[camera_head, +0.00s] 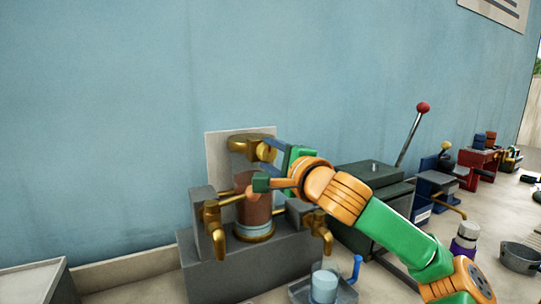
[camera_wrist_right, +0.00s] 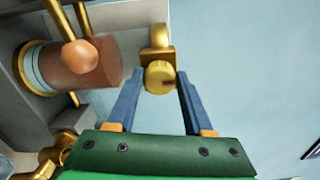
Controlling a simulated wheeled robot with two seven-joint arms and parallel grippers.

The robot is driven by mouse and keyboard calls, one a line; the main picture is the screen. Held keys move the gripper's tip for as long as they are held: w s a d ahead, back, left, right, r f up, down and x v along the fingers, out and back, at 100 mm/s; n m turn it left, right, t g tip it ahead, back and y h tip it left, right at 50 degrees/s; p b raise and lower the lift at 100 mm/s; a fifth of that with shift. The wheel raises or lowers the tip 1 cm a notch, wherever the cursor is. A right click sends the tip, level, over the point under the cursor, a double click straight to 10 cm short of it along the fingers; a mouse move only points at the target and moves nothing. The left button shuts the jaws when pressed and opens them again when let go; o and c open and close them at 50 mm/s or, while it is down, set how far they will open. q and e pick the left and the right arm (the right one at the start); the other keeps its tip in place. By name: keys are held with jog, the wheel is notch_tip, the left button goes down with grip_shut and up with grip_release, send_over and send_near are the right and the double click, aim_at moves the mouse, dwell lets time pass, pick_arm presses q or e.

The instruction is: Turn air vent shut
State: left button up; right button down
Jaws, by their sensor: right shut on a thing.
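The air vent is a brass fitting (camera_head: 240,143) on a pale panel above the decanter. In the right wrist view its round brass knob (camera_wrist_right: 160,77), with a dark reddish mark low on its face, sits between the fingertips. My right gripper (camera_head: 262,167) comes in from the right; its blue fingers (camera_wrist_right: 161,80) are shut on the knob's sides. The copper-brown vessel (camera_head: 256,195) with a clear lower band stands below the vent, and shows at the upper left in the wrist view (camera_wrist_right: 85,65). My left gripper is not in view.
Brass taps (camera_head: 214,228) (camera_head: 322,230) flank the vessel on a grey block (camera_head: 225,270). A clear jug (camera_head: 324,287) with a blue handle stands in front. A dark box (camera_head: 372,172) with a red-knobbed lever (camera_head: 422,107) stands to the right. Blue wall lies behind.

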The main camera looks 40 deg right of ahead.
jog(key=shift+c, duration=1.5)
grip_release()
jog(key=b+v, duration=0.4)
jog(key=v, duration=0.3)
jog(key=shift+d, duration=0.1)
